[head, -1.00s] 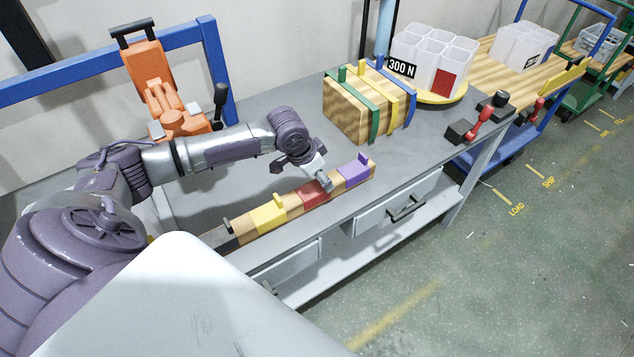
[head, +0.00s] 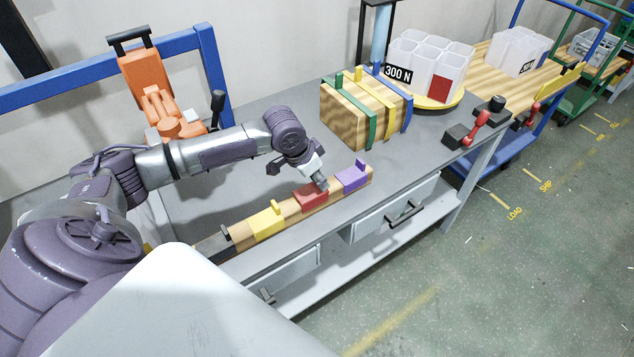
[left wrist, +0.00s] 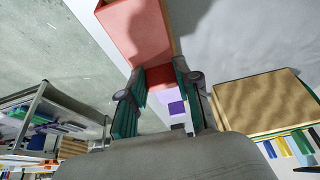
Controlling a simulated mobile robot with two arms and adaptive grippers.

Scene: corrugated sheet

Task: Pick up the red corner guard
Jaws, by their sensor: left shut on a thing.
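The red corner guard (head: 311,198) sits on the wooden rail on the grey workbench, between a yellow guard (head: 267,222) and a purple guard (head: 353,177). My left gripper (head: 321,184) comes down on it from above and is shut on its upright red tab. In the left wrist view the red guard's broad face (left wrist: 136,32) fills the top middle, and its tab (left wrist: 160,77) is between the fingertips of my left gripper (left wrist: 160,82). The fingers hide part of the tab in the head view. The right gripper is not in view.
A strapped wooden block (head: 350,115) stands behind the rail, with a white bin cluster (head: 440,62) on a yellow disc beyond it. A black and red device (head: 478,125) stands at the right. An orange clamp-like tool (head: 155,85) stands at back left. Bench around the rail is clear.

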